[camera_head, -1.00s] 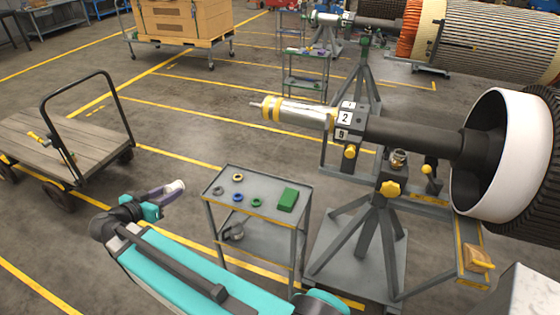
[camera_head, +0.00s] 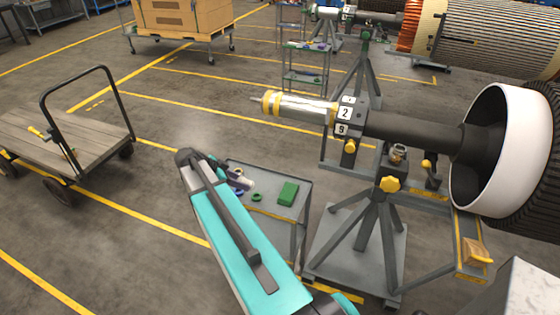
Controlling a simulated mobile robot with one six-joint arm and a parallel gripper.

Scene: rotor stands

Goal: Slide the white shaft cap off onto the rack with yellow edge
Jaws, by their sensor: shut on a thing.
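My gripper (camera_head: 240,180) is at the end of my teal arm, low over the left part of the grey rack with yellow edge (camera_head: 305,205). It is shut on the small white shaft cap (camera_head: 248,184), which is mostly hidden by the jaws. I cannot tell whether the cap touches the rack's top. The shaft (camera_head: 300,107) on the stand ends at left in a yellow-banded sleeve and a thin bare tip.
On the rack's top lie a green block (camera_head: 288,193), a green ring (camera_head: 257,197) and a blue ring (camera_head: 238,195). The rotor stand (camera_head: 375,225) is close on the right. A wooden cart (camera_head: 75,140) stands left, with clear floor between.

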